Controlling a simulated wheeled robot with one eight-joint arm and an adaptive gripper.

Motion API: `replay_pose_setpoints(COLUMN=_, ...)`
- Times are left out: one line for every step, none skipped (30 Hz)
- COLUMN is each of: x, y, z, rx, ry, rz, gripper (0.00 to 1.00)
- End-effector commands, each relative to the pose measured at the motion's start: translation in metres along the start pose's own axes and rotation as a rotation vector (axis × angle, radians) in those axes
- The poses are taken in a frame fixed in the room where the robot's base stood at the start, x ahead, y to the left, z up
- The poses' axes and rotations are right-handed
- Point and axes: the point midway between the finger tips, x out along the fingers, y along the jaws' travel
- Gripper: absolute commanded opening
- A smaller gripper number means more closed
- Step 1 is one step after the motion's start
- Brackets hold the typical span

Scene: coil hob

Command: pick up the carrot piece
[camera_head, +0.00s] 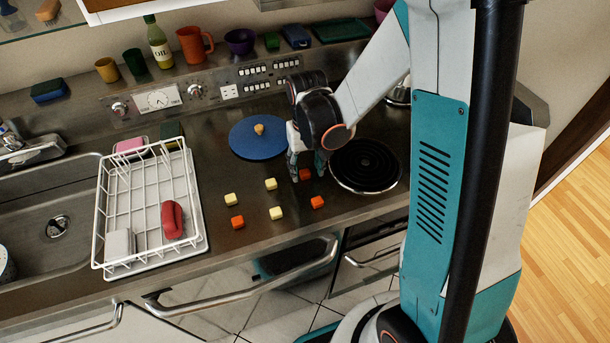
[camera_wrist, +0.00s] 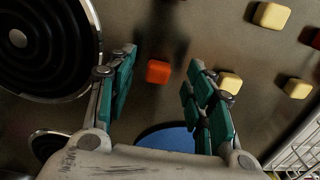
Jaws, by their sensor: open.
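An orange carrot piece (camera_head: 305,175), a small cube, lies on the steel counter beside the coil hob. In the wrist view this carrot piece (camera_wrist: 158,71) shows between the two teal-padded fingers, with clear gaps on both sides. My gripper (camera_head: 306,168) is open and points down over it; the wrist view shows the open gripper (camera_wrist: 160,68) empty. Two more orange cubes lie nearer the counter's front, one (camera_head: 317,202) close by and one (camera_head: 237,222) farther left. How high the fingertips are above the counter is hard to tell.
Yellow cubes (camera_head: 271,184) lie to the left. A black coil burner (camera_head: 366,166) is just right of my gripper. A blue round board (camera_head: 257,137) with a small tan item is behind left. A white dish rack (camera_head: 150,215) stands beside the sink (camera_head: 45,215).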

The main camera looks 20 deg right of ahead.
Motion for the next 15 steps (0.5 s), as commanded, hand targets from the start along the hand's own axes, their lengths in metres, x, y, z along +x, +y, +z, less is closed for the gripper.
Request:
replay_pose_setpoints(x=0.011, y=0.0, z=-0.002, rx=0.0, ry=0.0, rz=0.0, gripper=0.48)
replay_pose_setpoints(x=0.016, y=0.0, z=-0.002, rx=0.0, ry=0.0, rz=0.0, gripper=0.48)
replay_pose_setpoints(x=0.021, y=0.0, z=-0.002, rx=0.0, ry=0.0, rz=0.0, gripper=0.48)
replay_pose_setpoints(x=0.025, y=0.0, z=-0.002, rx=0.0, ry=0.0, rz=0.0, gripper=0.48)
replay_pose_setpoints(x=0.027, y=0.0, z=-0.002, rx=0.0, ry=0.0, rz=0.0, gripper=0.48)
replay_pose_setpoints(x=0.03, y=0.0, z=-0.001, rx=0.0, ry=0.0, rz=0.0, gripper=0.48)
replay_pose_setpoints(x=0.03, y=0.0, z=-0.001, rx=0.0, ry=0.0, rz=0.0, gripper=0.48)
replay_pose_setpoints(x=0.031, y=0.0, z=-0.001, rx=0.0, ry=0.0, rz=0.0, gripper=0.48)
replay_pose_setpoints(x=0.03, y=0.0, z=-0.001, rx=0.0, ry=0.0, rz=0.0, gripper=0.48)
replay_pose_setpoints(x=0.03, y=0.0, z=-0.001, rx=0.0, ry=0.0, rz=0.0, gripper=0.48)
replay_pose_setpoints(x=0.03, y=0.0, z=-0.001, rx=0.0, ry=0.0, rz=0.0, gripper=0.48)
replay_pose_setpoints(x=0.03, y=0.0, z=-0.001, rx=0.0, ry=0.0, rz=0.0, gripper=0.48)
replay_pose_setpoints(x=0.029, y=0.0, z=-0.001, rx=0.0, ry=0.0, rz=0.0, gripper=0.46)
replay_pose_setpoints(x=0.029, y=0.0, z=-0.001, rx=0.0, ry=0.0, rz=0.0, gripper=0.39)
replay_pose_setpoints(x=0.029, y=0.0, z=-0.001, rx=0.0, ry=0.0, rz=0.0, gripper=0.3)
